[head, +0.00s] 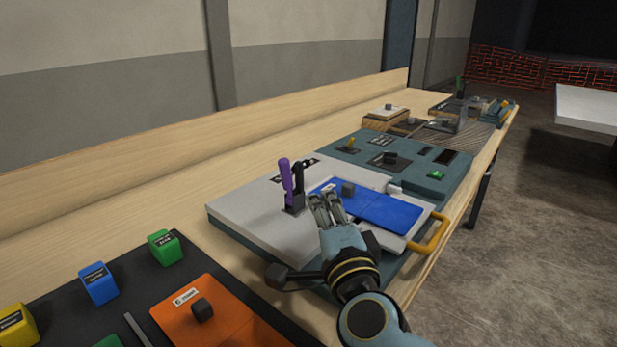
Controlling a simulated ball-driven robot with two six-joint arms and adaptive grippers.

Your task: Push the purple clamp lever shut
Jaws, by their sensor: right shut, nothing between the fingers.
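The purple clamp lever (285,181) stands nearly upright on its black clamp base (294,207), on the left part of a light grey panel (252,213). My right gripper (324,199) is shut and empty. Its fingertips show just to the right of the clamp, in front of a blue plate (385,211) on the same panel. In this view the fingers appear apart from the lever, but the exact gap in depth cannot be told. My left gripper is not in view.
A yellow handle (429,235) sticks out at the panel's right edge. A teal console (425,176) lies behind it. An orange plate (222,316) and coloured cubes lie on a dark mat at the front left. Bare wooden bench (140,205) lies left of the panel.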

